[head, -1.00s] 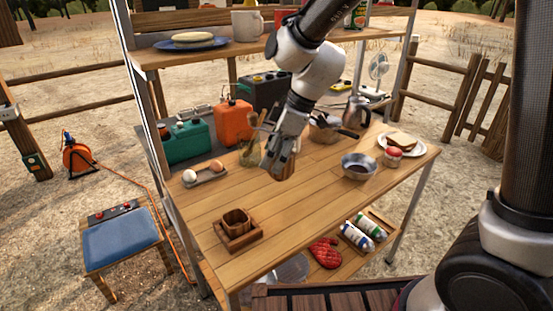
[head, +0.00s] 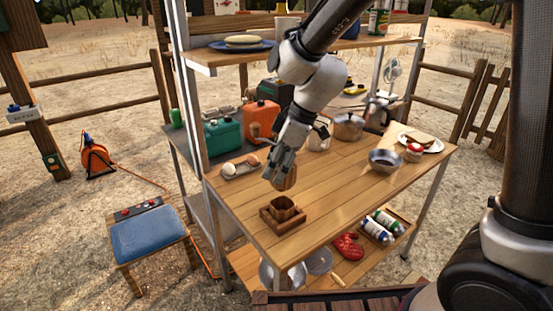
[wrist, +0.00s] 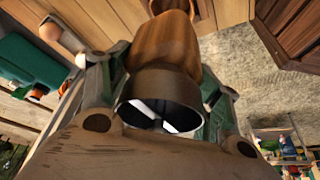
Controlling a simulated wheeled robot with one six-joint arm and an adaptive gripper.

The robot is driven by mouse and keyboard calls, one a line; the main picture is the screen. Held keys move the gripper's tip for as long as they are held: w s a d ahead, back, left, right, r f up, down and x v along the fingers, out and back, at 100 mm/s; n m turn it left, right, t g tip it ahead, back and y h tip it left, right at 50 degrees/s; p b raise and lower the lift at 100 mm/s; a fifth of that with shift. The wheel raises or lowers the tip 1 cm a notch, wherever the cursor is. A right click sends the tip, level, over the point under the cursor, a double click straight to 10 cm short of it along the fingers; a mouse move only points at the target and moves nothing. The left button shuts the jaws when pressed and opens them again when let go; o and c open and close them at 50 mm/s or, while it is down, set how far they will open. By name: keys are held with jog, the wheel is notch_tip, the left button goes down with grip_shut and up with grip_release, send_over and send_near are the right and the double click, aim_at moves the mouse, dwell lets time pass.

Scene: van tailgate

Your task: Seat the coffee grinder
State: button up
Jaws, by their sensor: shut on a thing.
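The coffee grinder has a brown wooden body (wrist: 165,45) and a dark metal collar (wrist: 160,95). My gripper (head: 282,178) is shut on it, with a finger on each side in the wrist view. In the head view the fingers partly hide the grinder (head: 291,179). The wooden holder (head: 270,224), a square tray with a raised cup-like socket (head: 283,208), stands near the table's front left edge. The grinder is above the table, just behind and above the socket, apart from it in the picture. The exact height gap cannot be told.
A shelf post (head: 192,100) rises at the left. The middle tabletop is clear.

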jog(key=shift+f, duration=3.7)
jog(key=o, duration=1.5)
jog(key=shift+c, duration=0.2)
jog(key=shift+d, duration=0.1)
jog(key=v, duration=1.2)
